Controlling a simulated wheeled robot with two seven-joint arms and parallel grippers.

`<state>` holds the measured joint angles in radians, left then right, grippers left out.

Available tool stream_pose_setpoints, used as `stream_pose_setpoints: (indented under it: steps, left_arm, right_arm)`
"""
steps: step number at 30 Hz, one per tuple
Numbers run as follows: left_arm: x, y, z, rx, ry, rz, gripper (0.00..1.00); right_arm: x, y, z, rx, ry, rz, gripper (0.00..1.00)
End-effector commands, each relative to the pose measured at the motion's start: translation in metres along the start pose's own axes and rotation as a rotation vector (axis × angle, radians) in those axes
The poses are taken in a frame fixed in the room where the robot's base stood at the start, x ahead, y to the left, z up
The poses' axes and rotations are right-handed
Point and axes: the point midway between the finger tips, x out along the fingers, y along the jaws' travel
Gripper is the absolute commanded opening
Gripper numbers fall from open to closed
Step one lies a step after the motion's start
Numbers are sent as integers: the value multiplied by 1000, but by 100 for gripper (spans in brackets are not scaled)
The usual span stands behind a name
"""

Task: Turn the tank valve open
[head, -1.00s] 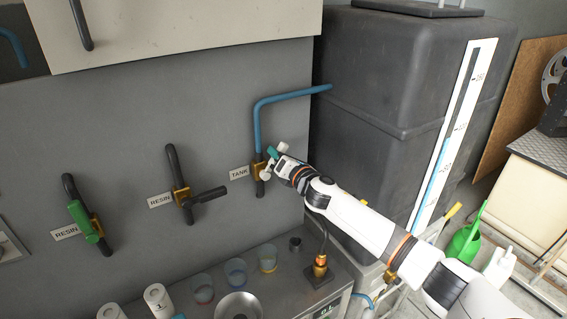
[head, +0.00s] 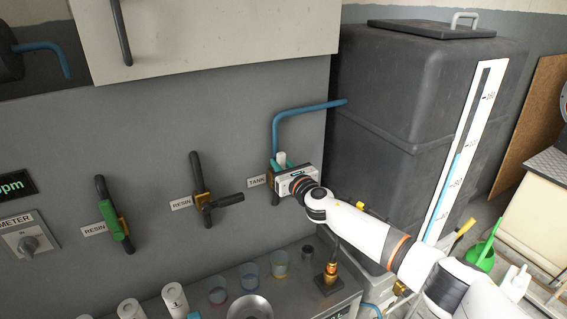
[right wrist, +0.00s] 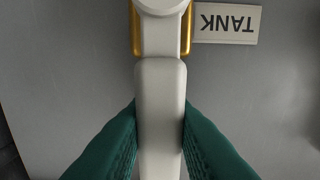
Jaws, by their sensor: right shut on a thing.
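The tank valve is on the grey wall beside the TANK label (head: 257,181), below the blue pipe (head: 275,135). Its white lever (right wrist: 160,105) fills the middle of the right wrist view, with the round hub (right wrist: 160,5) and brass body (right wrist: 137,28) at the top edge. The label is upside down there, so the lever points up from the hub, in line with the body. My right gripper (head: 279,163) is shut on the lever, green fingers (right wrist: 160,135) on both sides. In the head view the gripper hides most of the valve. My left gripper is not in view.
Two RESIN valves, one with a green lever (head: 113,220) and one with a black lever (head: 228,199), are on the wall to the left. Cups (head: 249,275) stand on the bench below. The dark tank (head: 400,90) with a level gauge (head: 462,150) is at right.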

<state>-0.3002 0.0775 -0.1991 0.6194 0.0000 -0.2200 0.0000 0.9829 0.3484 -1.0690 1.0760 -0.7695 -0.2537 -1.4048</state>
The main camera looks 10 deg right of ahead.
Motion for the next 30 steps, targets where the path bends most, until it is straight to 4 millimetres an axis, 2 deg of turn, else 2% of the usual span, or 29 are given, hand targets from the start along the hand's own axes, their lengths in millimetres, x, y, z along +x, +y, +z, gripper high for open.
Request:
stream_pose_setpoints:
  steps: [14,15,18,19,30]
  left_arm:
    - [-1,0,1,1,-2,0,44]
    - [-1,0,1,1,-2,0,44]
    - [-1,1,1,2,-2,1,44]
    - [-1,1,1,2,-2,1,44]
    - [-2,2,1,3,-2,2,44]
  right_arm:
    - [0,-1,2,-18,-1,0,0]
    - [0,-1,2,-18,-2,0,25]
    - [0,-1,1,-17,-1,0,41]
    - [0,-1,1,-17,-1,0,44]
    - [-4,-1,0,-14,0,-1,44]
